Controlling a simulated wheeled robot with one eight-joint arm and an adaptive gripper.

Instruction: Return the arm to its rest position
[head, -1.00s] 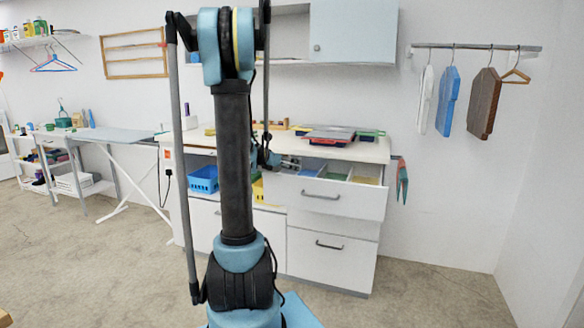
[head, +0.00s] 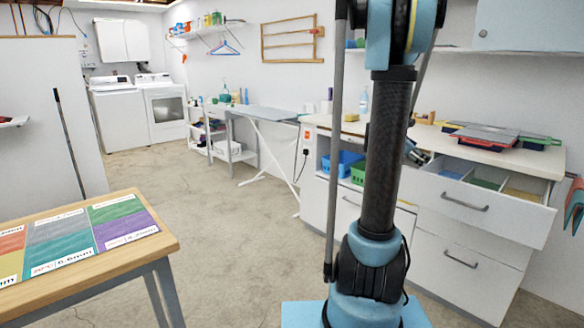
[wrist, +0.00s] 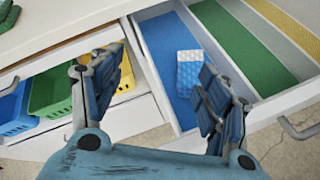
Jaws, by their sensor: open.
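My gripper (wrist: 157,98) is open and empty in the wrist view, its two fingers spread wide. It hangs over the left front corner of an open drawer (wrist: 152,64). The drawer has blue, green and yellow floored compartments. A small pale blue-white patterned piece (wrist: 189,68) lies in the blue compartment, beside the right finger and partly hidden by it. In the head view my arm stands upright in front of the white cabinet, and the gripper is mostly hidden behind it. The open drawer (head: 476,206) shows to the right of the arm.
Blue (wrist: 14,107) and green (wrist: 48,92) baskets sit in the open shelf left of the drawer. A wooden table (head: 168,244) with coloured panels stands at the left front. An ironing board (head: 268,113) stands behind. The floor between them is clear.

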